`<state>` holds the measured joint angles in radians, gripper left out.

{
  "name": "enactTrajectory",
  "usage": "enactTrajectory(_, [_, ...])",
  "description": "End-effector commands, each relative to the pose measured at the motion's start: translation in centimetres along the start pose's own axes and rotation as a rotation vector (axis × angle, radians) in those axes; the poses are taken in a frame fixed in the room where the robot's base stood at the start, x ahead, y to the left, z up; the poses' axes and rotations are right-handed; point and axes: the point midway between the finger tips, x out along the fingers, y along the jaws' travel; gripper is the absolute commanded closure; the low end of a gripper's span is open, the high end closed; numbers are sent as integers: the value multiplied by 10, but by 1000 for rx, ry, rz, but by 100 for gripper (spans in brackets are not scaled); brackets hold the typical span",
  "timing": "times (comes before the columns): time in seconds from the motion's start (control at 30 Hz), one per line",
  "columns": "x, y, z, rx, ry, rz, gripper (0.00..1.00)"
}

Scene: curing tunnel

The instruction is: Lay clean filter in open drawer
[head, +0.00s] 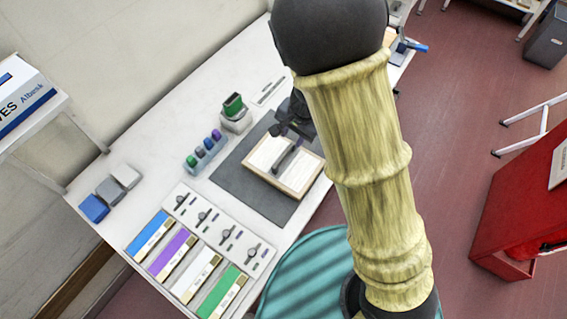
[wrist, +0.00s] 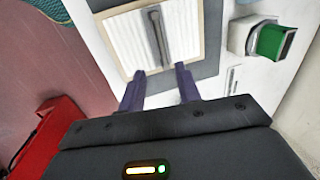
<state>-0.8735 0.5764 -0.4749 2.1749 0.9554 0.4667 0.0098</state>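The filter (head: 270,153) is a white pleated panel in a pale wooden frame with a dark bar handle across its middle. It lies on a dark grey mat (head: 258,200) on the white table. In the wrist view the filter (wrist: 185,30) is at the top, with its handle (wrist: 156,35) between and just beyond the fingertips. My gripper (wrist: 160,70) is open and empty, above the filter's near edge. In the head view my gripper (head: 292,122) is partly hidden by my arm. A red cabinet (head: 530,195) at right has a low part jutting out, possibly the drawer (head: 503,264); its inside is unclear.
A rack of coloured knobs (head: 206,152), a green-topped block (head: 234,107), and a panel with coloured strips (head: 190,262) are on the table. Blue and grey blocks (head: 109,190) sit at the left edge.

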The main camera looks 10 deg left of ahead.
Motion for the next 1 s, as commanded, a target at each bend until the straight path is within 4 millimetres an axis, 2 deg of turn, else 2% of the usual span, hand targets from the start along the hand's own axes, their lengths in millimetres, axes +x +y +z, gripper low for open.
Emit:
enactTrajectory(0.1, [24,1,0,2,-2,3,67])
enactTrajectory(0.4, [73,0,0,-1,-1,3,67])
enactTrajectory(0.53, [82,-1,1,-2,-1,0,67])
enactTrajectory(0.87, [83,-1,1,-2,0,0,67])
enactTrajectory(1.0, [92,-1,0,-2,-1,2,67])
